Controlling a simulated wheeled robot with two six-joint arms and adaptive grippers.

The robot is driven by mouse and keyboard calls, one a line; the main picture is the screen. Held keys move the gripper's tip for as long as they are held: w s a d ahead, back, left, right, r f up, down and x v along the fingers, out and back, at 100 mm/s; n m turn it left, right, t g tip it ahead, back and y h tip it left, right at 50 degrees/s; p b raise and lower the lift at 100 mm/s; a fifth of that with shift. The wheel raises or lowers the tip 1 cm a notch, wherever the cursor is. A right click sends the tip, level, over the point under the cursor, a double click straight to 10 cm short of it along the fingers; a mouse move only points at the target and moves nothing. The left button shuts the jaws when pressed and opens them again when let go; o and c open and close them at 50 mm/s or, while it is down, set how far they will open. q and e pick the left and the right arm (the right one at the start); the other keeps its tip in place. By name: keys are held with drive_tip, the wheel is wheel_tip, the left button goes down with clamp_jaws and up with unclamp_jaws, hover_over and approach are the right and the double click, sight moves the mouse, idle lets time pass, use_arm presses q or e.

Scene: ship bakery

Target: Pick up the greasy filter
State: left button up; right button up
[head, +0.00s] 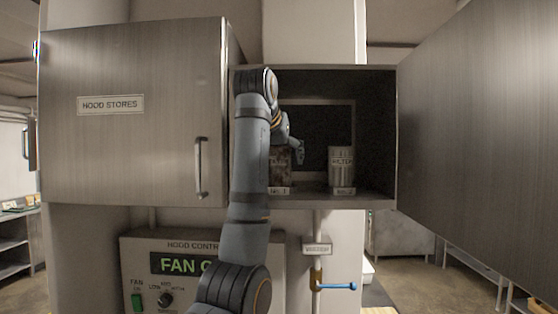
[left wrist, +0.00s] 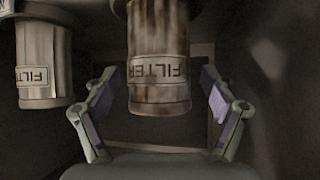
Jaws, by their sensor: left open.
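The greasy filter (head: 280,172) is a brown-stained canister standing on the cabinet shelf above the label NO.1, partly hidden behind my left arm. In the left wrist view it shows upside down (left wrist: 157,40), with a FILTER label and dark streaks. My left gripper (head: 296,150) reaches into the open cabinet. In the left wrist view its open fingers (left wrist: 158,76) stand on either side of the greasy filter, with a visible gap on both sides. My right gripper is out of view.
A cleaner filter (head: 341,165) stands to the right on the same shelf (head: 312,200), above the label NO.2. The closed HOOD STORES door (head: 140,140) is at left; an open door (head: 480,130) stands at right. A control panel (head: 140,262) and blue-handled valve (head: 337,286) are below.

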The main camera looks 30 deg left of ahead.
use_arm(q)
drive_tip(key=c, duration=1.5)
